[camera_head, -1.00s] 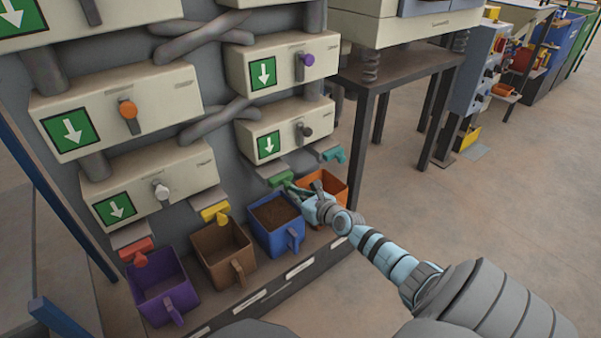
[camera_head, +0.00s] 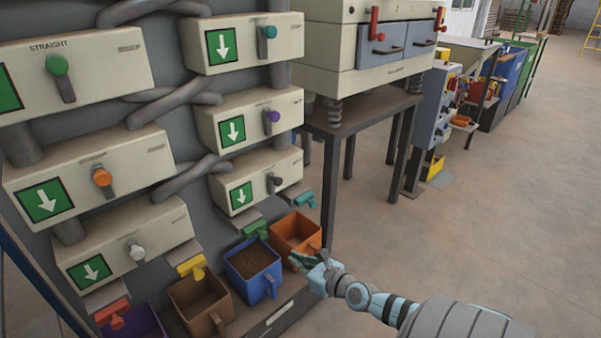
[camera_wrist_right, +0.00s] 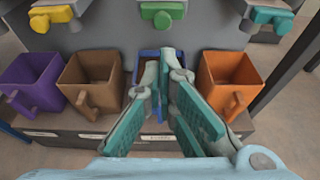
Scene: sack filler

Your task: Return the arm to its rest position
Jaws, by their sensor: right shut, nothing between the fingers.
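My right gripper (camera_head: 306,263) is in the head view, in front of the orange and blue bins, at the end of my arm from the lower right. It is shut and holds nothing. In the right wrist view its green-padded fingers (camera_wrist_right: 164,85) point toward the bins and cover most of the blue bin (camera_wrist_right: 150,54). In the head view the blue bin (camera_head: 268,288) has brown material in it. The orange bin (camera_head: 311,231) stands to its right, and the fingertips lie just in front of it. My left gripper is in neither view.
A brown bin (camera_head: 186,308) and a purple bin (camera_head: 150,333) stand left of the blue one. Coloured valves, including a green one (camera_head: 256,229), hang above the bins. Beige boxes with levers fill the wall. A dark metal stand (camera_head: 325,175) is behind. Open floor lies to the right.

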